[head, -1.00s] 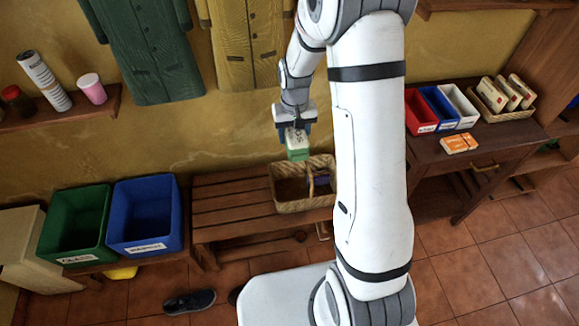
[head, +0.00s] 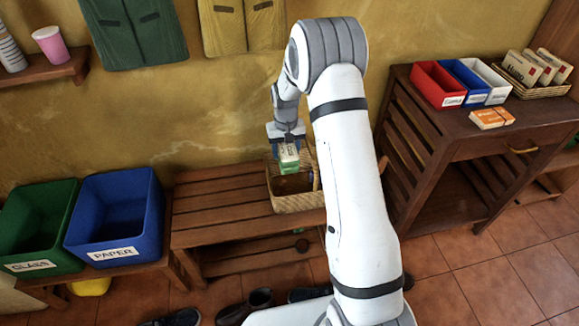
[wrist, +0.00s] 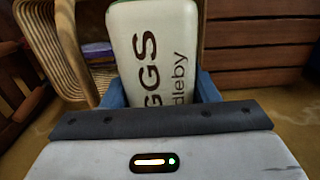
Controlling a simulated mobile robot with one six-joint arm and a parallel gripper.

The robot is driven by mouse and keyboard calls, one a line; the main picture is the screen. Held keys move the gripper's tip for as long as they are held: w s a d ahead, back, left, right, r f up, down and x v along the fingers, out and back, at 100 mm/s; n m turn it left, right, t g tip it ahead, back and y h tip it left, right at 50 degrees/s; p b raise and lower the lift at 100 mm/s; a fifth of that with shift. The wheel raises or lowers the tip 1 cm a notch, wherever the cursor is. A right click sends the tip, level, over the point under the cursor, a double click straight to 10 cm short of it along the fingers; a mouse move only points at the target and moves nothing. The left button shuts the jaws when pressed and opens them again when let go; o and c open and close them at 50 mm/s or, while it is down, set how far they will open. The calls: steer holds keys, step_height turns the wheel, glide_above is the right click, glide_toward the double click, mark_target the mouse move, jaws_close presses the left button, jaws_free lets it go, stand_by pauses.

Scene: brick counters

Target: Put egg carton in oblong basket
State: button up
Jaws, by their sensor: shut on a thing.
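The egg carton (head: 289,158) is white and green, with "EGGS" lettering on the white side that faces the wrist camera (wrist: 155,50). My gripper (head: 287,146) is shut on it, with blue fingers on both sides in the wrist view (wrist: 158,88). The oblong basket (head: 295,203) is woven wicker with a raised handle and stands on the slatted wooden bench. The carton hangs upright over the basket's left part in the head view; I cannot tell whether its lower end is below the rim. The basket's woven side shows at the left in the wrist view (wrist: 45,45).
A purple item (wrist: 97,50) shows beside the basket weave. Green (head: 40,215) and blue (head: 118,210) bins stand left of the slatted bench (head: 215,215). A side table at right holds small red, blue and white bins and a basket of boxes.

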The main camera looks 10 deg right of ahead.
steer(key=f, duration=0.1)
steer(key=f+b, duration=0.1)
steer(key=shift+w+f, duration=0.35)
steer(key=shift+w, duration=0.05)
steer(key=b, duration=1)
glide_above(286, 191)
steer(key=shift+s+f, duration=0.1)
steer(key=shift+f, duration=7.7)
steer(key=o, duration=1.1)
steer(key=shift+c, duration=0.2)
step_height(286, 191, up, 8)
steer(key=p, duration=0.2)
steer(key=shift+p, duration=0.3)
